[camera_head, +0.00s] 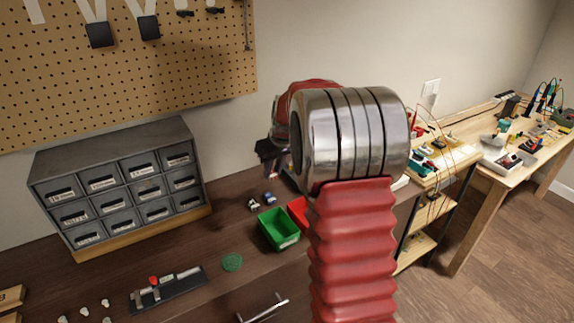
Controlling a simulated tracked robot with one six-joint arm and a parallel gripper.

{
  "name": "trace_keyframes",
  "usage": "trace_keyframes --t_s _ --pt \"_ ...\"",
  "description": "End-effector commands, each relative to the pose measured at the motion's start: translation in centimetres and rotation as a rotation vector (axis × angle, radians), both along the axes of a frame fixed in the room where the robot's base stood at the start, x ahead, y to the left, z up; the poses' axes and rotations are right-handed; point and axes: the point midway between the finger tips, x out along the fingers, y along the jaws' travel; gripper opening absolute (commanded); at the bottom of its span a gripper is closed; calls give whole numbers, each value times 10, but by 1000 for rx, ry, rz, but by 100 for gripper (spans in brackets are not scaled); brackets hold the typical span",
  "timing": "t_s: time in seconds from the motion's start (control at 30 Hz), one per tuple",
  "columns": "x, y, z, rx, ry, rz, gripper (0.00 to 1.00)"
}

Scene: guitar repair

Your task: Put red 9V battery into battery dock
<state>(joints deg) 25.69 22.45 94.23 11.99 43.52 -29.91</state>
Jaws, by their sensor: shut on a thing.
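My gripper (268,158) shows partly, as dark fingers at the left of my wrist, above the back of the brown bench. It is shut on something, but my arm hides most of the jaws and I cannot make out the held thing. I cannot pick out a red 9V battery anywhere in this view. I cannot identify a battery dock with certainty either. Two small parts (262,201) lie on the bench below the gripper, too small to name.
A green bin (279,230) and a partly hidden red bin (298,211) stand below my gripper. A grey drawer cabinet (120,186) is at left. A black strip with metal parts (166,290) and a green disc (232,262) lie in front. A cluttered wooden table (478,183) stands right.

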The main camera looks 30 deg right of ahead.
Motion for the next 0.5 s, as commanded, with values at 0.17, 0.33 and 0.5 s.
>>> trace_keyframes --t_s 0.17,0.33,0.5 --pt "0 73 -3 -3 6 17 2" --pt "-8 139 -7 -4 6 30 2" --pt "-23 201 -11 -4 -1 45 2"
